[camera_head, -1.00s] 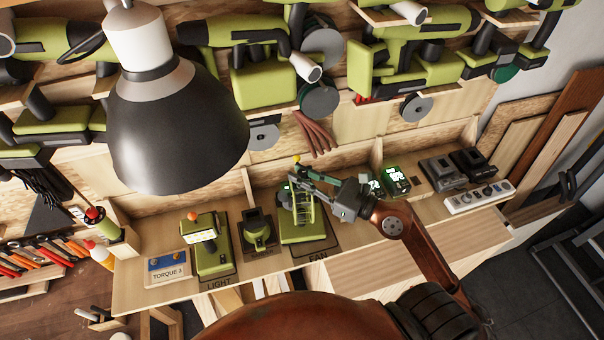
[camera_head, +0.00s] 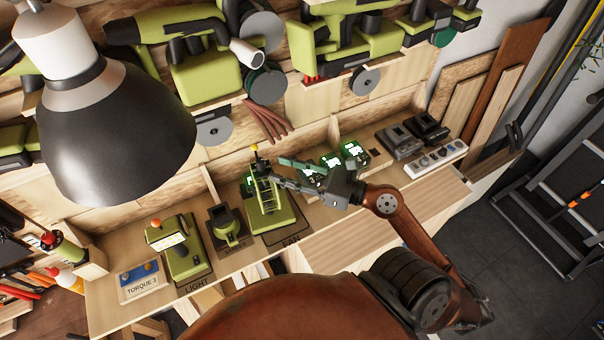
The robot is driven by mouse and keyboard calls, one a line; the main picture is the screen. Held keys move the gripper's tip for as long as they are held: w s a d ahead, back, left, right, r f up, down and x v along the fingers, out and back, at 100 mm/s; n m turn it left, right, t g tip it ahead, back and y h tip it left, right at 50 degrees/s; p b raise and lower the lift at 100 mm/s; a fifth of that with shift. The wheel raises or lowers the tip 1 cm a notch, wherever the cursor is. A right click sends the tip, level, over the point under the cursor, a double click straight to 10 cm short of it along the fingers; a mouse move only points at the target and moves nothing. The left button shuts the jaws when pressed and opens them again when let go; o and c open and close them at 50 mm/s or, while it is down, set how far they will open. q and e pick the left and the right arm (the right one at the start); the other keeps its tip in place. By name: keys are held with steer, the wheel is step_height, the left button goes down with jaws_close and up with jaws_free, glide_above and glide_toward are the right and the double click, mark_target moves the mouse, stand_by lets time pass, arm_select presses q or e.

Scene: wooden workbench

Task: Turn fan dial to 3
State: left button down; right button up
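The fan (camera_head: 268,219) is a green unit with a yellow-green cage and a yellow knob on top. It stands upright on the bench on a dark mat lettered FAN. My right gripper (camera_head: 277,171) reaches in from the right, its fingers pointing left at the cage's right side. The fingers are spread apart with nothing seen between them. The fingertips overlap the cage's edge in the picture; I cannot tell whether they touch it. The fan's dial and its setting cannot be made out. My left gripper is not in view.
Left of the fan stand a dark-and-green device (camera_head: 228,226), the LIGHT unit (camera_head: 185,259) and a TORQUE 3 box (camera_head: 142,280). Lit green displays (camera_head: 355,152), chargers (camera_head: 400,141) and a power strip (camera_head: 436,160) lie right. A lamp (camera_head: 115,125) hangs at left.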

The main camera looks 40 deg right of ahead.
steer(key=shift+v, duration=2.6)
